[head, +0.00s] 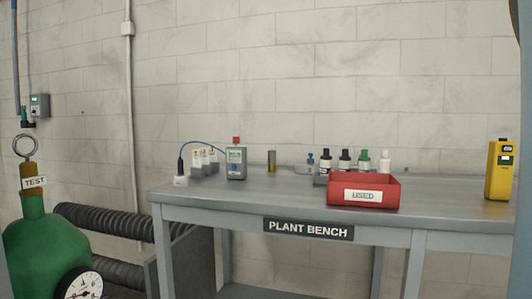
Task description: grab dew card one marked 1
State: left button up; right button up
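I cannot make out a card marked 1. Several small pale upright pieces (204,157) stand in a row at the left end of the grey bench (260,192). They have dark marks on them that are too small to read, and I cannot tell whether they are dew cards. A red bin (390,195) labelled USED sits near the bench's front edge, its inside mostly hidden by its front wall. Neither of my grippers is in view.
On the bench stand a grey meter (236,162) with a red top, a small yellowish cylinder (272,161), several capped bottles (345,161) and a yellow handheld device (500,170). A green gas cylinder (40,243) stands at left.

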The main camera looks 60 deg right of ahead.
aim_at(197, 155)
jog(key=z, duration=1.35)
